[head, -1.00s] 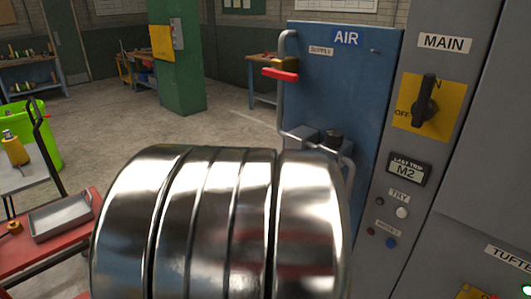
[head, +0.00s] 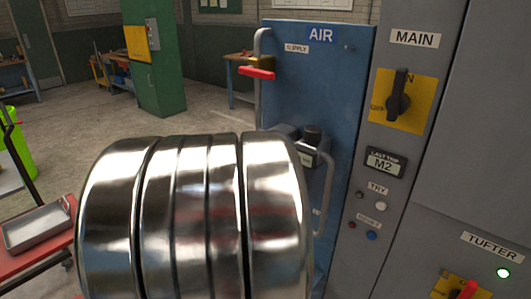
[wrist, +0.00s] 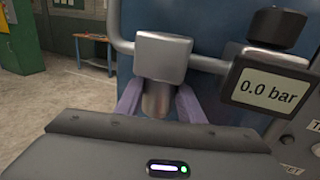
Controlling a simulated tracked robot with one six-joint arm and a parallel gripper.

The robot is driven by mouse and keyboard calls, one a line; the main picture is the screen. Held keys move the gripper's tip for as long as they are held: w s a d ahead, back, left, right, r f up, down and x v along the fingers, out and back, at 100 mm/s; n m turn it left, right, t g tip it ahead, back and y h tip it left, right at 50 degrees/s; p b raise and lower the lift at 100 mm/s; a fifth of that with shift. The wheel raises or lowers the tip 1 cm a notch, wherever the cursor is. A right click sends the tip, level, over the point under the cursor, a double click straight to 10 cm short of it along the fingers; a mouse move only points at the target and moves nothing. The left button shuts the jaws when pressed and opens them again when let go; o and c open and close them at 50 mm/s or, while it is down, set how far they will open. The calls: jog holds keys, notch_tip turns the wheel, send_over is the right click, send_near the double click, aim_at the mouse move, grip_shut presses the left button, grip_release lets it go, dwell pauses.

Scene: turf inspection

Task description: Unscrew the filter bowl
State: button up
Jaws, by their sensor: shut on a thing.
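In the wrist view, the filter hangs on the pipe against the blue panel: a grey block head (wrist: 163,58) with a darker rounded bowl (wrist: 157,102) below it. My gripper (wrist: 158,92) comes from below, a pale purple finger on each side of the bowl, and is shut on it. The bowl's lower end is hidden behind my gripper's body. In the head view, the large shiny cylinder of my own arm covers the filter and my gripper.
Right of the filter, a regulator (wrist: 270,85) with a black knob reads 0.0 bar. A red valve handle (head: 257,72) lies across the supply pipe on the blue AIR panel (head: 325,70). A black MAIN switch (head: 398,97) is to the right. A red cart (head: 35,262) stands at left.

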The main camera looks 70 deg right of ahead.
jog(key=shift+m+g, duration=0.4)
jog(key=shift+g, duration=0.2)
jog(key=shift+m+g+y, duration=0.7)
jog(key=shift+m+g, duration=0.6)
jog(key=shift+g, duration=0.7)
jog(key=m+g+y, duration=0.3)
jog(key=m+g, duration=0.1)
jog(key=g, duration=0.1)
jog(key=shift+f, duration=0.1)
jog(key=shift+m+g+y, duration=0.6)
jog(key=shift+g+y, duration=0.1)
jog(key=shift+y, duration=0.2)
jog(key=shift+m+g+y, duration=0.9)
jog(key=shift+m+y, duration=0.35)
jog(key=shift+y, duration=0.5)
jog(key=shift+m+g+y, duration=0.9)
jog(key=shift+m+y, duration=0.35)
jog(key=shift+y, duration=0.5)
